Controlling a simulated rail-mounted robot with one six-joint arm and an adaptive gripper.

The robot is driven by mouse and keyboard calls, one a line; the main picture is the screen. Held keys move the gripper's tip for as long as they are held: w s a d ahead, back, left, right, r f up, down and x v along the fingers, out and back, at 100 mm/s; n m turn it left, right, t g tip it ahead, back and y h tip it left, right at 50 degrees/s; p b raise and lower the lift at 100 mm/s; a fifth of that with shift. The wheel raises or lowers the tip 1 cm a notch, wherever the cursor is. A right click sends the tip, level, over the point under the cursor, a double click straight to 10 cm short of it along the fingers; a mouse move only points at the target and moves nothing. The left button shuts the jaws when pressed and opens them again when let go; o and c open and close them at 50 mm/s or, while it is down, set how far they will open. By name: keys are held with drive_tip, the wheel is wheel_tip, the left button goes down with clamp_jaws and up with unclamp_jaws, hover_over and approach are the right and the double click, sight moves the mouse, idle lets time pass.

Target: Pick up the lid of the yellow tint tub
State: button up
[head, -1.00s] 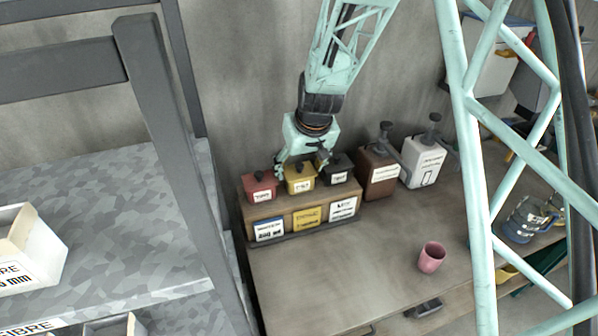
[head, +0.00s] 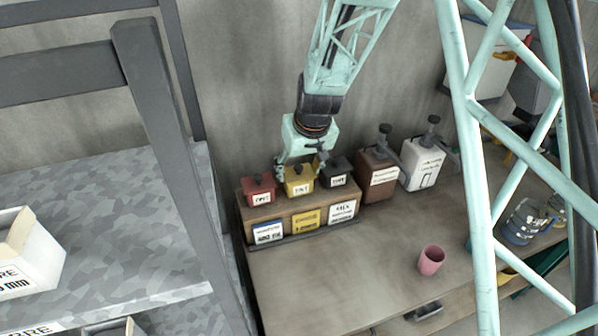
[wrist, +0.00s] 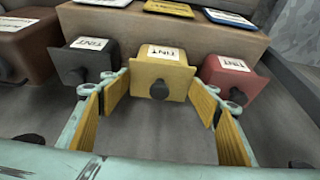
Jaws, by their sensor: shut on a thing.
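The yellow tint tub (head: 300,187) sits in the middle on a brown wooden rack, between a red tub and a black tub. Its yellow lid (wrist: 140,83) has a dark round knob (wrist: 159,90), seen from above in the wrist view. My gripper (wrist: 160,97) is over the tub, with one yellow-padded finger on each side of the lid. It is shut on the lid, its fingers set wide across it. In the head view my gripper (head: 302,166) partly covers the lid. The lid appears to be seated on the tub.
The red tint tub (head: 260,192) and black tint tub (head: 336,174) stand close on either side. Brown (head: 378,177) and white (head: 422,163) pump containers stand to the right. A pink cup (head: 431,260) stands on the bench (head: 340,280), whose middle is mostly clear.

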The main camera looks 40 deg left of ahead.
sight(298, 167)
drive_tip(key=shift+r, duration=1.45)
drive_tip(key=shift+s+d+r, duration=0.1)
drive_tip(key=shift+s+d, duration=0.05)
drive_tip(key=s+d+r+b, duration=0.1)
drive_tip(key=s+d+b, duration=0.1)
drive_tip(key=s+d, duration=0.8)
drive_tip(key=shift+s+d+r, duration=0.4)
drive_tip(key=shift+s, duration=0.15)
